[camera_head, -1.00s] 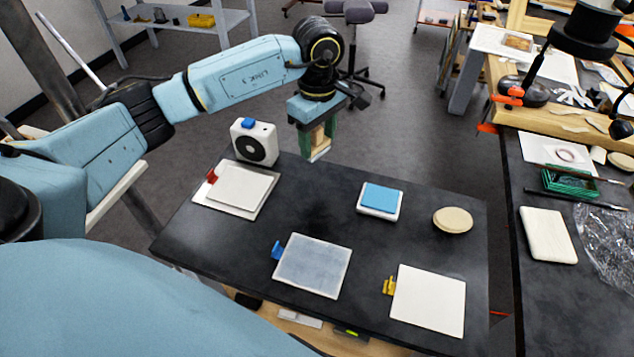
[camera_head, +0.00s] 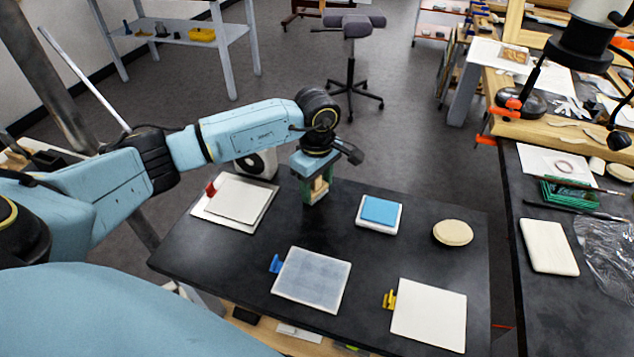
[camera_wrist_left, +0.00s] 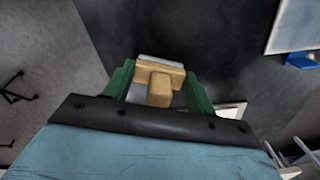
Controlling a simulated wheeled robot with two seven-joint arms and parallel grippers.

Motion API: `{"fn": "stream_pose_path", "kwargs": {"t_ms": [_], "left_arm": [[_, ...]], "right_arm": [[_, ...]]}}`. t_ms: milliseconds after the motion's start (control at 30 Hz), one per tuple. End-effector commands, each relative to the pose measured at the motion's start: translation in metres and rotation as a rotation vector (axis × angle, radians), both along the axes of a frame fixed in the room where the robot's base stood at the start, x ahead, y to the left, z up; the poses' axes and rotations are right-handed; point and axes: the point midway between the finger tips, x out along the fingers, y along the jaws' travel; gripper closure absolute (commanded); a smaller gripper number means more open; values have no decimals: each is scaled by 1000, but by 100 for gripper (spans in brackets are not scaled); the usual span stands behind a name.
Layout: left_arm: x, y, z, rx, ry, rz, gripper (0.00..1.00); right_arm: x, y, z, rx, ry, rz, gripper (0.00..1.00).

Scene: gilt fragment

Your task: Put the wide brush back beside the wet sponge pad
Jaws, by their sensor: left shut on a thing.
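My left gripper (camera_head: 315,197) has green fingers shut on the wide brush (camera_head: 320,185), a pale wooden piece pointing down over the back of the black table. In the left wrist view the brush (camera_wrist_left: 158,80) sits between both fingers, with a pale grey edge at its far end. The wet sponge pad (camera_head: 380,209) is blue and lies in a white tray, to the right of the brush and apart from it. I cannot tell if the brush touches the table. My right gripper is not in view.
On the black table (camera_head: 225,258) lie a white panel with a red clip (camera_head: 236,198), a grey-blue panel with a blue clip (camera_head: 312,279), a white panel with a yellow clip (camera_head: 430,314) and a round cream disc (camera_head: 453,232).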

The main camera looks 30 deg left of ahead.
Motion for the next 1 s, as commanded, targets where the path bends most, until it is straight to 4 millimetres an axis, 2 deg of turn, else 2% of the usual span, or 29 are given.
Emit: {"fn": "stream_pose_path", "kwargs": {"t_ms": [67,100,233,633,767,1000], "left_arm": [[0,0,-4,0,0,0,63],[0,0,-3,0,1,0,40],[0,0,-2,0,0,0,23],[0,0,4,0,-1,0,23],[1,0,26,0,-5,-2,23],[1,0,79,1,-5,-1,23]], "right_arm": [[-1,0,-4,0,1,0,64],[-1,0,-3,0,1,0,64],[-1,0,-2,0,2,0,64],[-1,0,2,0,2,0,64],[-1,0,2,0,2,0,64],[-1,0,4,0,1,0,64]]}}
